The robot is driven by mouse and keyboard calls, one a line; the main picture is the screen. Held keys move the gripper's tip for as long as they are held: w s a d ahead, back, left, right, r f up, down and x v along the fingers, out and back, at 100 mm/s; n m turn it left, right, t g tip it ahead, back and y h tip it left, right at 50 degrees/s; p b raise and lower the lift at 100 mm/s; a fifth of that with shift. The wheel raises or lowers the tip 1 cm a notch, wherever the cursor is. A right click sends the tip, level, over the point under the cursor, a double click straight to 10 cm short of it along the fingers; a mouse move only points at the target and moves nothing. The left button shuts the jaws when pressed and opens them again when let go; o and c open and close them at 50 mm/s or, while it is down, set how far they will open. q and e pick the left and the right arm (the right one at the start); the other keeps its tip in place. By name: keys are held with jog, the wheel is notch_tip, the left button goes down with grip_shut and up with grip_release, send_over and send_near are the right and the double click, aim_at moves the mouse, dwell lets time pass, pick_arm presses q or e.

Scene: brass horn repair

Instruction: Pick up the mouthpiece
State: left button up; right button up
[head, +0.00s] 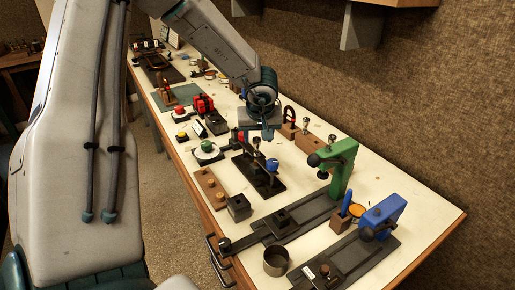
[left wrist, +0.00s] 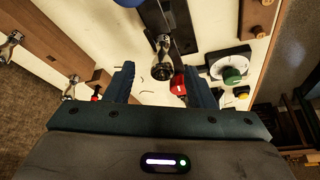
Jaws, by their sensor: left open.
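My left gripper (head: 267,132) hangs over the middle of the bench, pointing down. A silver mouthpiece-like piece (head: 256,141) stands on a black fixture (head: 262,180) just in front of the gripper. In the left wrist view a silver cup-shaped piece (left wrist: 162,46) shows ahead of the fingertips, apart from them. Similar silver pieces stand on wooden blocks along the wall side, one here (head: 305,125) and one here (head: 332,141). I cannot tell which is the task's mouthpiece.
A green clamp (head: 340,165) and a blue clamp (head: 385,215) stand at the near right. A metal cup (head: 275,262) sits near the front edge. A white dial with a green knob (head: 207,150) and red parts (head: 203,105) lie left of the gripper.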

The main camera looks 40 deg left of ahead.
aim_at(257, 139)
pick_arm(q)
jog(key=x, duration=0.1)
jog(key=p+x, duration=0.1)
jog(key=x, duration=0.1)
jog(key=shift+a+f, duration=0.25)
jog(key=shift+a, duration=0.1)
jog(key=shift+w+a+f, duration=0.15)
jog(key=shift+w+f, duration=0.05)
jog(key=shift+f, duration=0.4)
jog(key=shift+s+r, duration=0.1)
jog(key=shift+c, duration=0.6)
grip_shut()
